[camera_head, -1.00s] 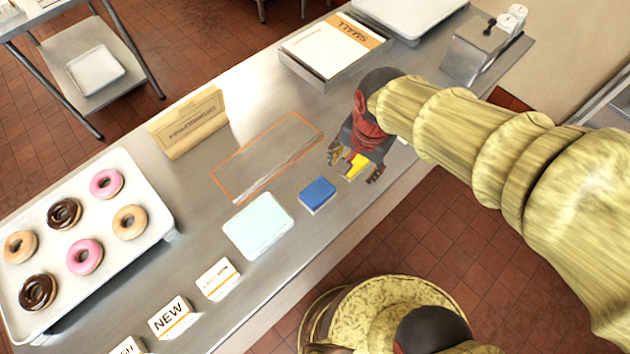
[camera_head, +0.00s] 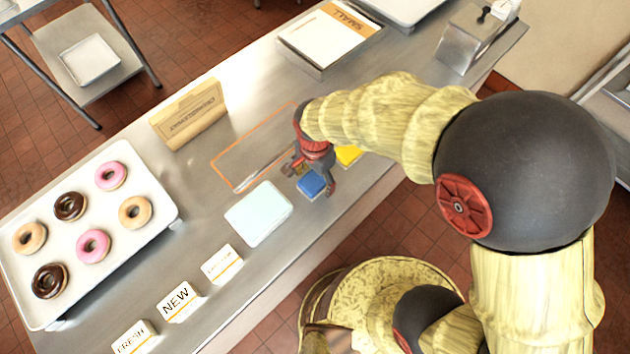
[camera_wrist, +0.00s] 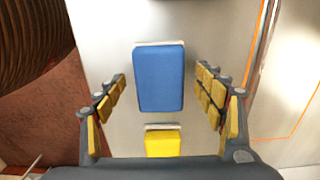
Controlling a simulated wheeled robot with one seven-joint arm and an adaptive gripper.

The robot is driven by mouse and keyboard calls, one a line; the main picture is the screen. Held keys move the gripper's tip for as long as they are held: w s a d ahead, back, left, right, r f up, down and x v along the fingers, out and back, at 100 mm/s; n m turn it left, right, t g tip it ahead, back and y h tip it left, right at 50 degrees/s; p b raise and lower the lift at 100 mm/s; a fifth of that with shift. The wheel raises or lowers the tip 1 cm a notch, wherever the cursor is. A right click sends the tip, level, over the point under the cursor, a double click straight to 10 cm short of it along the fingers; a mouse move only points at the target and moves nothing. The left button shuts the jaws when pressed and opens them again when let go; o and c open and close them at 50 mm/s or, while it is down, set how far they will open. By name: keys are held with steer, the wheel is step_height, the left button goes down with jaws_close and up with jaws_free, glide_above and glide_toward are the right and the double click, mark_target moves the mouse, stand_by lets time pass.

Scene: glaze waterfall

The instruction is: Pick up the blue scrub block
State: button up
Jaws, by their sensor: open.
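The blue scrub block (camera_head: 311,184) lies on the steel counter, partly covered by my gripper in the head view. In the wrist view the blue block (camera_wrist: 160,78) lies flat between and a little beyond my finger lines, with a pale layer at its edge. My gripper (camera_head: 308,179) is open above it, one finger on each side; in the wrist view the open fingers (camera_wrist: 165,95) show clear gaps to the block. A yellow block (camera_head: 348,155) lies just beside the blue one, and it also shows nearer the palm in the wrist view (camera_wrist: 162,143).
A pale blue flat box (camera_head: 258,213) lies left of the blue block. An orange-outlined clear panel (camera_head: 232,172) is behind it. A donut tray (camera_head: 160,222), a tan sign (camera_head: 188,115) and small label cards (camera_head: 178,301) stand farther left. The counter's front edge is close by.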

steer(key=shift+f, duration=0.4)
steer(key=shift+c, duration=1)
steer(key=c, duration=1)
